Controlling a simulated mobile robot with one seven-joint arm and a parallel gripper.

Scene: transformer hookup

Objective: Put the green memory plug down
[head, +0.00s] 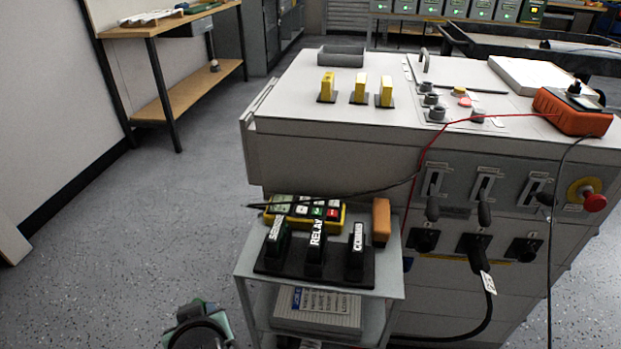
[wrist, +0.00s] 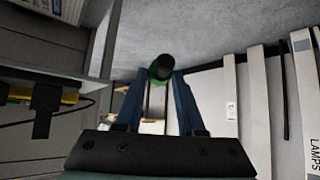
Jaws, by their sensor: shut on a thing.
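In the wrist view, my gripper (wrist: 157,84) has its two blue fingers shut on a small dark green plug (wrist: 160,66). The plug sits between the fingertips, its round end showing and the rest partly hidden by the fingers. Pale floor and panels lie behind it; I cannot tell how far it is from any surface. In the head view, a dark and green part of my arm shows at the bottom edge, left of the small cart (head: 245,262). The plug cannot be made out there.
The cart's top holds a black rack (head: 318,273) with three labelled black plugs, a yellow keypad (head: 275,207) and an orange block (head: 381,222). A grey cabinet (head: 335,155) stands behind, with yellow blocks and an orange meter (head: 570,115) whose leads hang down. Floor at left is clear.

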